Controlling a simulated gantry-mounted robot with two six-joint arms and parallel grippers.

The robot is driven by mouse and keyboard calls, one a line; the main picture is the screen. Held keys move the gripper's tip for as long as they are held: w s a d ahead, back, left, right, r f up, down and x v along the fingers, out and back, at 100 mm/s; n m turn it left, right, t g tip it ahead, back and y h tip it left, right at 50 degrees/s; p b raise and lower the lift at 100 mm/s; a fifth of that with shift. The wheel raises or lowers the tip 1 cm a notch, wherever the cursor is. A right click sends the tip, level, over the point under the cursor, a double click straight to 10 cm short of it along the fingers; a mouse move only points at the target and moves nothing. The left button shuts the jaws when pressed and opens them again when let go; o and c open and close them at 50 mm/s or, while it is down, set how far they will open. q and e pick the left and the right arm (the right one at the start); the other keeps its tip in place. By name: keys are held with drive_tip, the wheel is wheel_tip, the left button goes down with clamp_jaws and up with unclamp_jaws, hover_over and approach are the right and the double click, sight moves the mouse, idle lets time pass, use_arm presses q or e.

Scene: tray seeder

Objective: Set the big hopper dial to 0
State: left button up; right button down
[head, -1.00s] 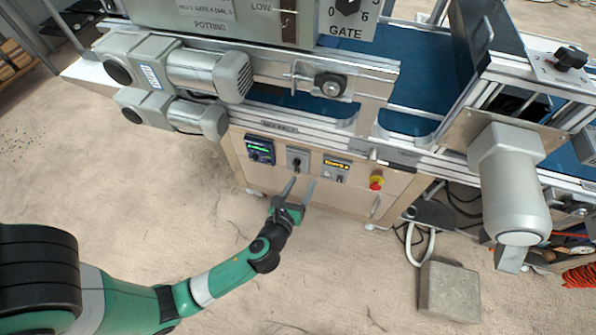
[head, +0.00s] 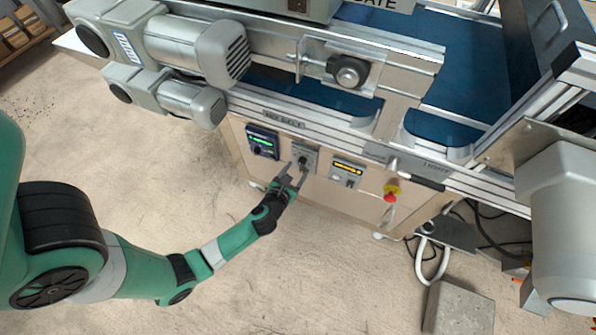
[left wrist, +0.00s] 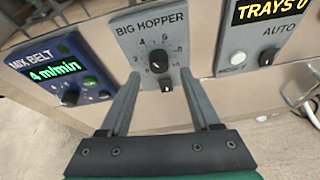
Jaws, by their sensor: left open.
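The big hopper dial is a small black knob (left wrist: 158,62) on a grey panel (left wrist: 124,28) labelled BIG HOPPER, with numbers around it. I cannot read its setting surely. A small black switch (left wrist: 166,85) sits just below the knob. In the head view the grey panel (head: 312,154) is on the cabinet front, its knob small there. My left gripper (head: 295,168) is in front of the panel. In the left wrist view its open fingers (left wrist: 160,74) stand either side of the knob's lower area, with nothing between them gripped. My right gripper is not in view.
Left of the panel is the blue MIX BELT panel (left wrist: 68,72) reading 4 m/min. Right is the TRAYS panel (left wrist: 262,40) with a white button and AUTO knob. A red emergency stop (head: 391,194) is further right. Conveyor rails and motors (head: 200,47) overhang the cabinet.

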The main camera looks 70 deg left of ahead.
use_arm(q)
drive_tip(key=shift+x, duration=1.1)
drive_tip(key=shift+r, duration=0.15)
drive_tip(key=shift+s, duration=0.1)
clamp_jaws()
